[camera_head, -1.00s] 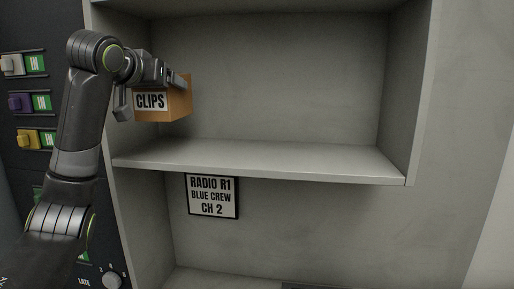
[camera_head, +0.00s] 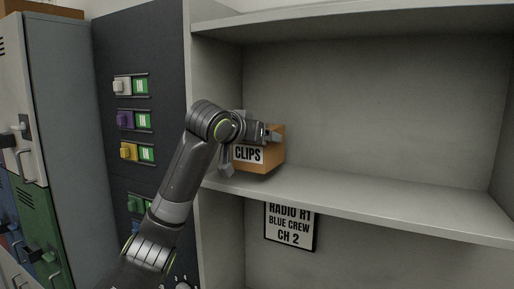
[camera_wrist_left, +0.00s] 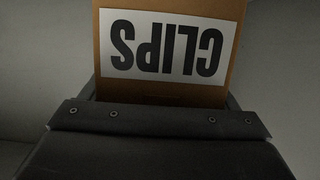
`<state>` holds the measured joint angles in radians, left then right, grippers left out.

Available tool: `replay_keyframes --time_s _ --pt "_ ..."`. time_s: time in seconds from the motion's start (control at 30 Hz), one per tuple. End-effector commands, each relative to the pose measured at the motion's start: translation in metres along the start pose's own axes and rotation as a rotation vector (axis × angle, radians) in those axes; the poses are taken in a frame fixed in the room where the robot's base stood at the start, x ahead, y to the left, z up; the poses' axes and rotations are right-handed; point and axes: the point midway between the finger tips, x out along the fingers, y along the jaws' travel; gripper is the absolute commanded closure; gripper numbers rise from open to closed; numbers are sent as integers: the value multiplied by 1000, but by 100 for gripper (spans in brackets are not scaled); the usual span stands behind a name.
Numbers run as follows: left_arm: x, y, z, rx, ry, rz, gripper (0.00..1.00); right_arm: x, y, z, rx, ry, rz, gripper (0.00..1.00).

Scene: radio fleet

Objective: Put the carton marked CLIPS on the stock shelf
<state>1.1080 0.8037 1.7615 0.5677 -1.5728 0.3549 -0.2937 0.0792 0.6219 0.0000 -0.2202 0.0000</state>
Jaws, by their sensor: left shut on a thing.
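The orange-brown carton marked CLIPS (camera_head: 270,160) is at the left end of the middle shelf board (camera_head: 400,205) of the grey shelf unit. My left gripper (camera_head: 258,133) is shut on the carton, with the CLIPS label facing out. The carton's underside is close to the board; I cannot tell whether it touches. In the left wrist view the carton (camera_wrist_left: 165,88) fills the upper middle, its label upside down. My right gripper is not in view.
The rest of the board is clear to the right. A black-framed sign reading RADIO R1 BLUE CREW CH 2 (camera_head: 290,229) hangs below. A dark panel (camera_head: 165,60) with coloured switches stands left of the shelf, with grey and green lockers (camera_head: 50,90) further left.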

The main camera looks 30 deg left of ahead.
Motion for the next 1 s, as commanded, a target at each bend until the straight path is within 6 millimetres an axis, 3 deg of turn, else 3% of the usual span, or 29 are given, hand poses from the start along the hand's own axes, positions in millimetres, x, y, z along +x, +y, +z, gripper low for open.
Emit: replay_keyframes --time_s 0.1,0.3,0.7,0.73,0.87,1.0 --pt "4 0 13 3 -2 0 50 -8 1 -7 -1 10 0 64" --pt "9 0 30 1 0 0 50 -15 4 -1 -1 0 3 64" --pt "11 0 36 1 2 0 50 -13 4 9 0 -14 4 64" --pt "11 0 36 0 0 0 16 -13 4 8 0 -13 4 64" --pt "11 0 36 0 0 0 0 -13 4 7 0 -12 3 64" --pt "11 0 35 0 0 0 0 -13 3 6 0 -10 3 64"
